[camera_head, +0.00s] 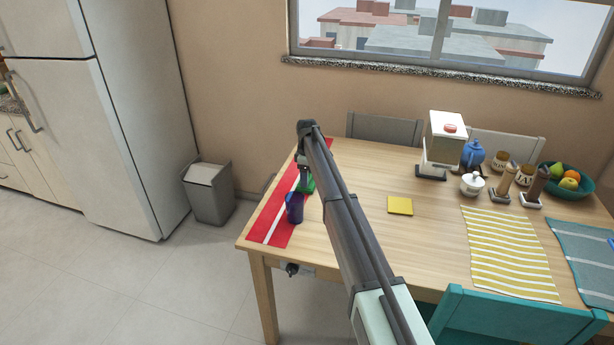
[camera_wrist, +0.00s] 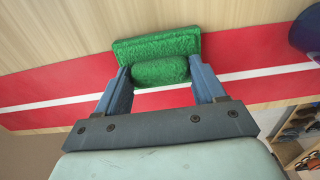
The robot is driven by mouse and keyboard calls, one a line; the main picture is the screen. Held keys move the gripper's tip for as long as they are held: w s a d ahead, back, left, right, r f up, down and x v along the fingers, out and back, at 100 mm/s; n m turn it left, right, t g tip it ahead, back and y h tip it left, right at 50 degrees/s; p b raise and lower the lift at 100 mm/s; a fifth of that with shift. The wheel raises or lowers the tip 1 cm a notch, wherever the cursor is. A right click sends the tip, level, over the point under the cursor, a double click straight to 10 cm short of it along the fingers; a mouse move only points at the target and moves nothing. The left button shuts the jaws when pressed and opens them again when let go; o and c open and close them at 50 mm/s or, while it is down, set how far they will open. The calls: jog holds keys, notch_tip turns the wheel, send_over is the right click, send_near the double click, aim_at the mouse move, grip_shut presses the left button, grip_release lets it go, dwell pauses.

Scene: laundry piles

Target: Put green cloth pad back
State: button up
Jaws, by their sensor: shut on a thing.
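My gripper (camera_wrist: 160,70) is shut on the green cloth pad (camera_wrist: 160,72), which bulges as a rounded fuzzy roll between its two blue-grey fingers. A flatter green slab (camera_wrist: 157,44) shows just behind the roll, over the red runner; I cannot tell if it is part of the same pad or a second one beneath. In the head view, my gripper (camera_head: 304,178) is low over the left end of the table, and green cloth (camera_head: 309,185) shows beside it, partly hidden by my arm. I cannot tell whether the held pad touches the table.
A dark blue cup (camera_head: 294,210) stands close by on the red runner (camera_head: 262,228) with its white stripe. A yellow pad (camera_head: 400,205) lies mid-table. A striped yellow cloth (camera_head: 510,255), a white dispenser (camera_head: 443,140) and a fruit bowl (camera_head: 553,188) are farther right.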

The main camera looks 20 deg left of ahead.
jog(key=o, duration=1)
jog(key=shift+f, duration=0.1)
notch_tip(320, 180, up, 12)
jog(key=shift+r, duration=0.2)
